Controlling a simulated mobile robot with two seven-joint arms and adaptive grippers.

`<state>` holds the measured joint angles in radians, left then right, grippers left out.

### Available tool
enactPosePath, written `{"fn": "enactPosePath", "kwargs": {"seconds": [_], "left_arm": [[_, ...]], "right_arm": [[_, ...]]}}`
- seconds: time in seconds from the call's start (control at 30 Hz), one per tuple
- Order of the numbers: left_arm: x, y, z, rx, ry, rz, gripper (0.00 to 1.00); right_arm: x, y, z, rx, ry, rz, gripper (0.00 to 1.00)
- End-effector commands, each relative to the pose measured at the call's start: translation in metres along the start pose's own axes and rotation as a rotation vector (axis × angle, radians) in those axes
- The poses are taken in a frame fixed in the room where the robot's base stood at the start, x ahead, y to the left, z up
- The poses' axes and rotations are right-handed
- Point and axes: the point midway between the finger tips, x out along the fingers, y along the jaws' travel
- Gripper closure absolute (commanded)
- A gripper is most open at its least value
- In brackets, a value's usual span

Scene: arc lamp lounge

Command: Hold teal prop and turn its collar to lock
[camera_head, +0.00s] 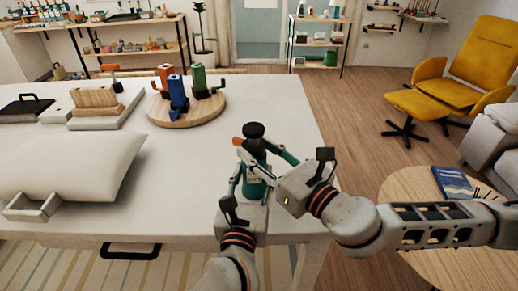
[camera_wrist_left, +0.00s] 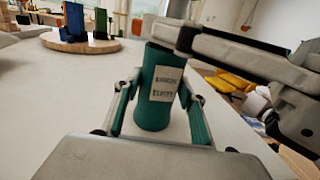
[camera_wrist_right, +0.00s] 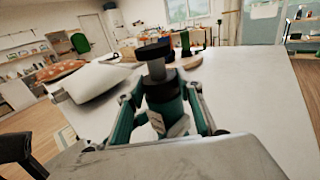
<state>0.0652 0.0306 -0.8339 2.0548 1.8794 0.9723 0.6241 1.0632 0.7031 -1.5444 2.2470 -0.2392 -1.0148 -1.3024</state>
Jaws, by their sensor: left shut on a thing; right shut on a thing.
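The teal prop (camera_head: 257,183) stands upright near the table's front right corner. Its teal body with a pale printed label shows in the left wrist view (camera_wrist_left: 155,98). In the right wrist view its black collar (camera_wrist_right: 164,84), a grey rod and a black cap (camera_wrist_right: 154,51) show above the body. My left gripper (camera_head: 249,178) is shut on the lower body, one finger on each side. My right gripper (camera_head: 262,150) is shut around the upper part at the collar, coming from the right. An orange piece (camera_head: 238,141) sticks out left of the collar. The exact finger contacts are partly hidden.
A round wooden board (camera_head: 213,113) with orange, blue and green clamp-like things stands behind on the white table (camera_head: 150,185). A white cushion (camera_head: 75,165) lies at left. A low round wooden table (camera_head: 405,190) with a blue book (camera_head: 452,182) stands at right.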

Motion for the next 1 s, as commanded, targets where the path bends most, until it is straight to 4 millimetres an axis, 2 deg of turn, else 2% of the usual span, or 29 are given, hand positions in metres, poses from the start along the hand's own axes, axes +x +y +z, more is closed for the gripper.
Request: {"fn": "enactPosePath", "kwargs": {"seconds": [0.03,0.43,1.0], "left_arm": [[-0.0007,-0.0023,-0.0009,0.005,0.001,-0.005,0.98],[-0.0005,-0.0020,-0.0010,0.005,0.002,-0.004,0.98],[-0.0001,-0.0009,-0.0012,0.004,0.002,-0.002,0.98]], "right_arm": [[0.0000,0.0062,0.0024,0.007,-0.005,-0.024,0.86],[0.0009,0.0071,0.0028,0.002,-0.005,-0.229,0.86],[0.0002,0.0059,0.0031,0.001,-0.004,-0.279,0.86]]}}
